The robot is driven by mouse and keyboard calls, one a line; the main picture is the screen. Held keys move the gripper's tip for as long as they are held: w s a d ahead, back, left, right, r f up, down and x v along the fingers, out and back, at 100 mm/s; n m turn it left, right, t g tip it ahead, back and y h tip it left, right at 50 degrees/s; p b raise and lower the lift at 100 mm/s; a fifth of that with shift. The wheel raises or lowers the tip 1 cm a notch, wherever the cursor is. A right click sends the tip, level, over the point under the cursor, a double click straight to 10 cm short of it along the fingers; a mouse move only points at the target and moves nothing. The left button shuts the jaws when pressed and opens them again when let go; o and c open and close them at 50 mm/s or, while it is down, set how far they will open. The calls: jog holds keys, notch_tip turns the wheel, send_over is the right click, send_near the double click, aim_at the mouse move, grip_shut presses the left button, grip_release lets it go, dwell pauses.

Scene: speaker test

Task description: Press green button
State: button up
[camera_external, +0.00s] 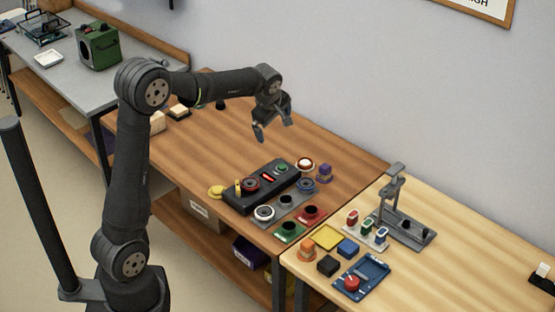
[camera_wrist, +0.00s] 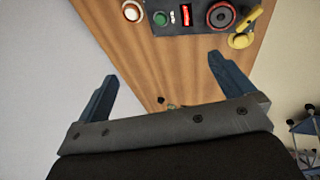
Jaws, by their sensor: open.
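The green button (camera_external: 282,167) sits at the back right end of a dark control box (camera_external: 246,203) on the brown wooden table. In the wrist view the green button (camera_wrist: 161,18) is near the top, on the dark box (camera_wrist: 172,29), left of a red rectangular piece (camera_wrist: 187,15). My gripper (camera_external: 272,129) is open and empty, in the air above the table, higher than and behind the box. In the wrist view the spread fingers of my gripper (camera_wrist: 162,68) point toward the box, apart from it. Nothing hides the green button.
A round red-and-black control (camera_external: 250,184) and a yellow piece (camera_external: 216,191) are at the box's other end. Several small coloured pieces, including a purple one (camera_external: 324,172), lie nearby. A grey stand (camera_external: 400,215) rises on the lighter table. The brown table behind the box is mostly clear.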

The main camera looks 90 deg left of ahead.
grip_shut()
dwell(1.5)
